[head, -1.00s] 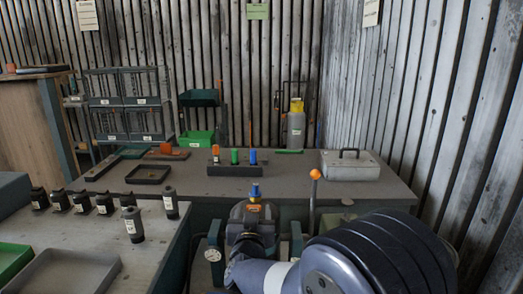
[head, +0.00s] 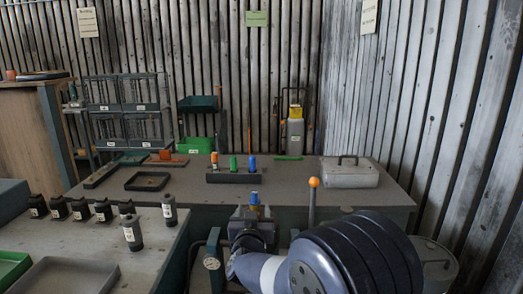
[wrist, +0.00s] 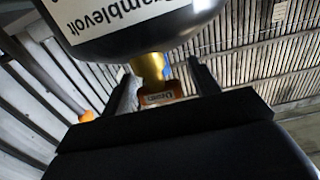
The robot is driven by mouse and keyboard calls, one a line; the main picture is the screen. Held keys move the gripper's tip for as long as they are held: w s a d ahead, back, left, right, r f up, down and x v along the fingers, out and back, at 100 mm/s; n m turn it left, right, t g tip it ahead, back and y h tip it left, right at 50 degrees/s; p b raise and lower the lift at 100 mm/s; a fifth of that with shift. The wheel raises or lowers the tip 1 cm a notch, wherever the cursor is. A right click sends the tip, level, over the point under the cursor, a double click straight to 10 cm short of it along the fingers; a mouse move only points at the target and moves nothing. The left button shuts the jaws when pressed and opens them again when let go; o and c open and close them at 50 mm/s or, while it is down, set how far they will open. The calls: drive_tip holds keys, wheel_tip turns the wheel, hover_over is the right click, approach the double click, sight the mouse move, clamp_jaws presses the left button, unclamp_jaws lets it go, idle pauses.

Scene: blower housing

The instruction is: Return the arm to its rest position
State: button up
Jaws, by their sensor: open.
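My gripper (wrist: 162,78) shows in the wrist view with its two dark fingers apart. A gold neck and an orange labelled part (wrist: 156,97) appear between the fingers in the picture; I cannot tell how far away they are. A dark rounded body with a white "Bramblevolt" label (wrist: 105,15) fills the top of that view. I cannot make out the fingers there.
A lever with an orange knob (head: 314,182) stands close behind my arm. A round lidded drum (head: 435,262) is at the right. The back bench holds a rack of coloured plugs (head: 234,177) and a grey case (head: 350,172). Several black bottles (head: 132,234) stand on the left bench.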

drive_tip(key=s+b, duration=0.1)
drive_tip(key=s, duration=0.9)
drive_tip(key=w+p, duration=0.1)
drive_tip(key=w, duration=0.9)
drive_tip(key=shift+w, duration=0.15)
drive_tip(key=shift+f+y+b, duration=0.25)
drive_tip(key=shift+y+b, duration=0.05)
drive_tip(key=shift+b, duration=0.25)
drive_tip(key=shift+r+n+y+b, duration=0.15)
drive_tip(key=shift+n+y+b, duration=0.3)
drive_tip(key=shift+n+y, duration=0.15)
drive_tip(key=shift+a+r+n+y, duration=0.1)
drive_tip(key=shift+a+n+y, duration=0.05)
drive_tip(key=shift+n+y, duration=0.7)
drive_tip(key=shift+y, duration=0.45)
drive_tip(key=n+y+p, duration=0.1)
drive_tip(key=p, duration=0.1)
drive_tip(key=n+g+y+p, duration=0.1)
drive_tip(key=y+p, duration=0.1)
drive_tip(key=n+g+y+p, duration=0.1)
drive_tip(key=y+p, duration=0.1)
drive_tip(key=p, duration=0.1)
drive_tip(key=shift+s+a+r, duration=0.2)
drive_tip(key=shift+a, duration=0.05)
